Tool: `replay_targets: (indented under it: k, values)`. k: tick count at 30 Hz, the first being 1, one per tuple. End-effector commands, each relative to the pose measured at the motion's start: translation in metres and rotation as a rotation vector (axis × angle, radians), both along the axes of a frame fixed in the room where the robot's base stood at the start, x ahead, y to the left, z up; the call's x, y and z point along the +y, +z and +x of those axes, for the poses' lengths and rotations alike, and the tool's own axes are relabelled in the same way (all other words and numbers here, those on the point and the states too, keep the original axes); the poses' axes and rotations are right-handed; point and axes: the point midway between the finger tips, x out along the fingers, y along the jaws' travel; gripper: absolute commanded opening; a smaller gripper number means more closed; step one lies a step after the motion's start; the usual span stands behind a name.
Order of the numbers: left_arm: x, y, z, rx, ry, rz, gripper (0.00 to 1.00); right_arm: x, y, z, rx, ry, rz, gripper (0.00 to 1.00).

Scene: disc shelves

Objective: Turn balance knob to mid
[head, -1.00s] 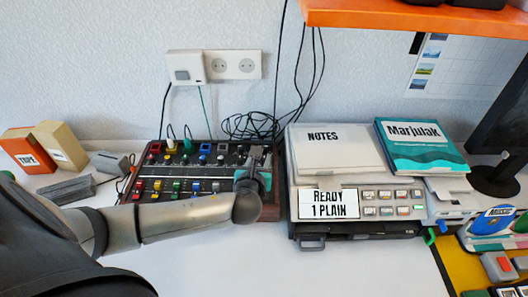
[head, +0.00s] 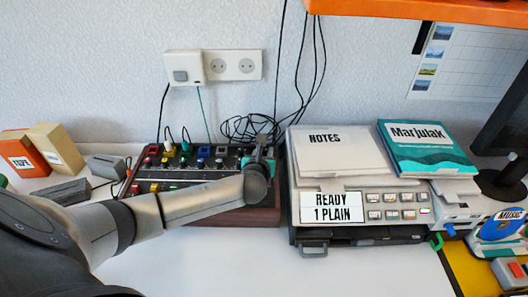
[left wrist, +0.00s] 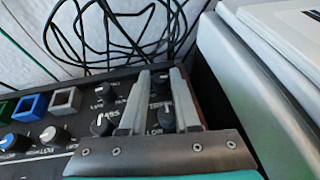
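The mixer (head: 240,217) with wooden sides stands on the white desk against the wall, with rows of coloured knobs and buttons. My left gripper (head: 262,147) is over its back right corner, and my forearm hides much of the front right panel. In the left wrist view, the two grey fingers (left wrist: 160,75) are apart, pointing over black knobs with white pointer lines. One such knob (left wrist: 166,116) shows between the fingers, and another (left wrist: 102,125) is left of them. The labels are partly hidden, so I cannot tell which is the balance knob. Contact is unclear.
A grey printer-like machine (head: 365,235) with papers and a teal book (head: 428,148) stands close right of the mixer. Black cables (head: 250,127) hang behind it. Boxes (head: 57,147) and a grey block (head: 62,191) are at left. The front desk is clear.

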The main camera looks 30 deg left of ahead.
Motion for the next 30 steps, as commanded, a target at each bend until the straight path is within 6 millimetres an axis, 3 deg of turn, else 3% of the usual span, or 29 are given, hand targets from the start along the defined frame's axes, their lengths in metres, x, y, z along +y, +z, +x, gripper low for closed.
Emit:
replay_targets:
  k: [8,20,30]
  values:
    - [0.000,0.000,0.000,0.000,0.000,0.000,0.00,0.003,-0.001,-0.006,0.010,0.000,0.004,0.00]
    - [-0.001,0.000,0.000,0.001,0.020,-0.002,0.00,0.004,0.003,-0.007,0.012,0.001,0.004,0.00]
    - [-0.003,0.001,0.002,0.002,0.216,-0.003,0.00,0.016,0.020,-0.025,0.043,0.007,0.019,0.00]
